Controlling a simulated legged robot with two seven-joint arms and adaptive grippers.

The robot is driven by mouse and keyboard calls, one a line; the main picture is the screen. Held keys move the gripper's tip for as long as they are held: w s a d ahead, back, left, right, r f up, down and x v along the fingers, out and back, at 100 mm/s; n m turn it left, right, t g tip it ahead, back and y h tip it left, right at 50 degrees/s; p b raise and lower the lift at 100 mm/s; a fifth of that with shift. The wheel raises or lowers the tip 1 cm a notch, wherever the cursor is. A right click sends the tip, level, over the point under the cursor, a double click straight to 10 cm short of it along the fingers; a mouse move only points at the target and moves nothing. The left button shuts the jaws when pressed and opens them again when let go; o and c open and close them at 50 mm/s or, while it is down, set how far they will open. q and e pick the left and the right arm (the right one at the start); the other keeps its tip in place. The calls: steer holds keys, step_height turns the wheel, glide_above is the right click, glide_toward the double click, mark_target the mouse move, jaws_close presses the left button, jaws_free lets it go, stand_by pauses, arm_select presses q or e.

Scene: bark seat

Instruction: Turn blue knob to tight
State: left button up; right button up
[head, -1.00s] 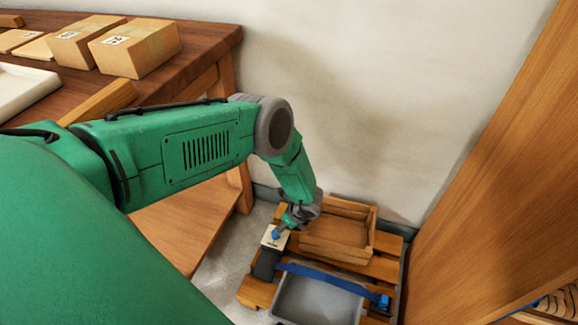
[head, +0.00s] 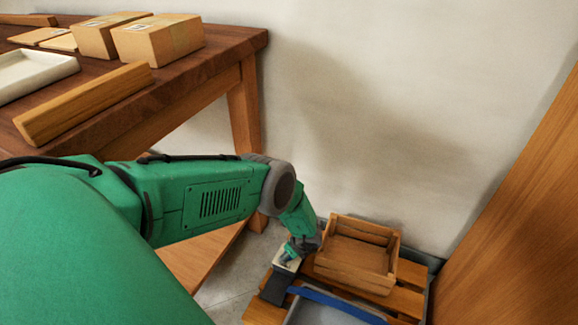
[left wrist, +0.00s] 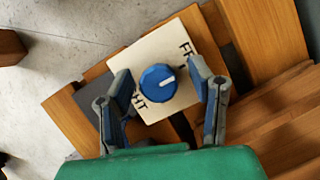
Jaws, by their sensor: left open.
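The blue knob (left wrist: 157,87) sits on a cream plate (left wrist: 152,52) in the left wrist view. Its white pointer mark faces right, a little below the partly covered letters "FR" at the plate's upper right. Letters ending in "HT" show at the lower left, partly hidden by a finger. My left gripper (left wrist: 163,82) is open, with one finger on each side of the knob; I cannot tell whether they touch it. In the head view my left gripper (head: 300,248) is low over the plate (head: 287,264), and the knob is mostly hidden there. My right gripper is not in view.
A wooden table (head: 215,72) with boxes stands at left. A wooden panel (head: 520,240) rises at right.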

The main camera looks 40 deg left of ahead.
arm_select(q)
jaws_close()
